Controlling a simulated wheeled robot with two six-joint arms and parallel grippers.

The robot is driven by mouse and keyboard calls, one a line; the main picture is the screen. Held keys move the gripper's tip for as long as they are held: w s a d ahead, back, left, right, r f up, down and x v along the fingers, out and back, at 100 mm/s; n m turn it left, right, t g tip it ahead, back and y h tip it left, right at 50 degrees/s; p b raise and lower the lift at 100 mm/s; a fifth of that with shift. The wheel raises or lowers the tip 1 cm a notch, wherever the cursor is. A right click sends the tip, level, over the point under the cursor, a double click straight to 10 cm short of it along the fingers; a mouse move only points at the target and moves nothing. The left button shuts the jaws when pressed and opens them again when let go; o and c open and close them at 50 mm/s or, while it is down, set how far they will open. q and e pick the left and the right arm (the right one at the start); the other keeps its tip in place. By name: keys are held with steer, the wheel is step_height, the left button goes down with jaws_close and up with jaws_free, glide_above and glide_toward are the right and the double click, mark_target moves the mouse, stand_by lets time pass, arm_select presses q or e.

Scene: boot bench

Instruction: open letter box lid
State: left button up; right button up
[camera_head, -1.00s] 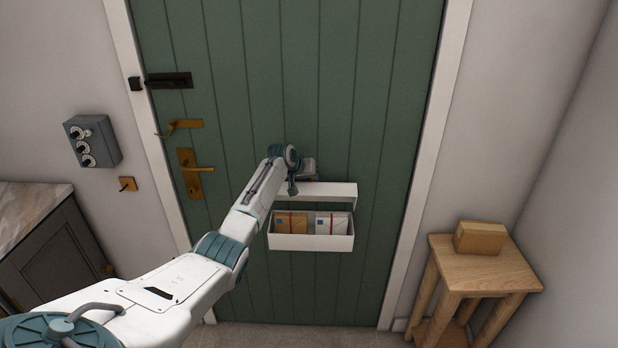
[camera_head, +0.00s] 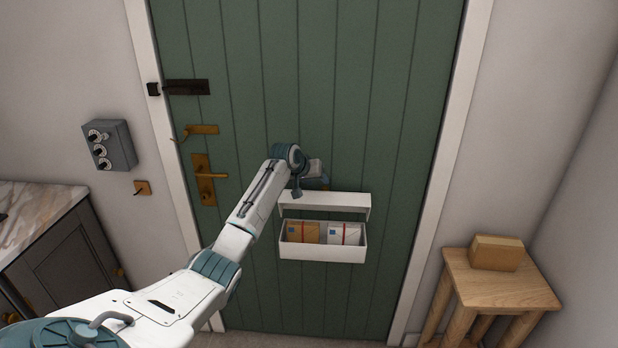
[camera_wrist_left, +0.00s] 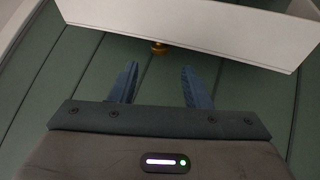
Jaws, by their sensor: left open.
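The white letter box (camera_head: 322,253) is fixed low on the green door. Its white lid (camera_head: 335,201) stands raised, with a gap below it, and letters (camera_head: 304,233) show inside the box. My left gripper (camera_head: 317,184) is just above the lid, partly hidden by its own wrist. In the left wrist view its two blue fingers (camera_wrist_left: 158,78) are apart with nothing between them. A white panel, seemingly the lid (camera_wrist_left: 200,30), crosses the top there, with a small brass knob (camera_wrist_left: 158,47) at its lower edge, beyond the fingertips. My right gripper is not in view.
The door (camera_head: 340,90) carries a black bolt (camera_head: 187,87) and brass handle (camera_head: 208,176) at left. A grey switch box (camera_head: 110,146) is on the wall. A wooden stool (camera_head: 505,285) with a cardboard box (camera_head: 497,253) stands right. A cabinet (camera_head: 65,260) stands left.

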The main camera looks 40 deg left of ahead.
arm_select(q)
steer(key=shift+b+v, duration=0.55)
steer(key=shift+v, duration=2.05)
steer(key=shift+d, duration=0.1)
